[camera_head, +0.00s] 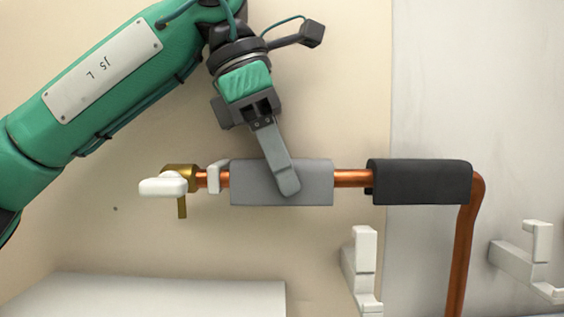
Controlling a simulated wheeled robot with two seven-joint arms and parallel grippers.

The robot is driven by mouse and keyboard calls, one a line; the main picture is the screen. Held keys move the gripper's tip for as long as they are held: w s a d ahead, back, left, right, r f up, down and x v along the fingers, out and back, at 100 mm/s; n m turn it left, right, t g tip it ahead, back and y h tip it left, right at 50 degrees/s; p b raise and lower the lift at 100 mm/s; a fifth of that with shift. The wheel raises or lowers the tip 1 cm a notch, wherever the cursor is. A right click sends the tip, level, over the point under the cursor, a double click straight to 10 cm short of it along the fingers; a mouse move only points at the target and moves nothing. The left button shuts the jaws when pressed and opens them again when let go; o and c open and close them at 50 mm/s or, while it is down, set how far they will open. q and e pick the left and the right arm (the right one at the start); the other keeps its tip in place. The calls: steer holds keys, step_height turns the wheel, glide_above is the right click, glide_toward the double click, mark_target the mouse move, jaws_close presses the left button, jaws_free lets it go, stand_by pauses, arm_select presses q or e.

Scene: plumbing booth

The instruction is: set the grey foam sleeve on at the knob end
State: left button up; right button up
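The grey foam sleeve (313,182) lies level along the copper pipe (352,178), which shows at both of its ends. Its left end is close to a white clip (214,178) near the knob end. The knob end has a brass valve (180,173) with a white knob (163,186). My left gripper (287,182) comes down from above, with one finger across the front of the grey sleeve. Its other finger is hidden, so I cannot tell whether it grips the sleeve. My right gripper is not in view.
A black foam sleeve (420,181) covers the pipe at the right, beside the bend where the pipe turns down. Two white hooked brackets stand below, one at centre right (364,262) and one at far right (537,245). A white surface (150,297) is at lower left.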

arm_select(q)
steer(key=o, duration=0.3)
steer(key=shift+o, duration=0.2)
steer(key=shift+a+r, duration=0.2)
steer(key=shift+r, duration=0.3)
steer(key=b+v, duration=0.2)
steer(key=v, duration=0.5)
steer(key=shift+r, duration=0.2)
steer(key=p+v, duration=0.1)
steer(key=v, duration=0.4)
steer(key=shift+a+r+p, duration=0.15)
steer(key=shift+r+p, duration=0.05)
steer(key=shift+p, duration=0.2)
steer(key=shift+f, duration=0.1)
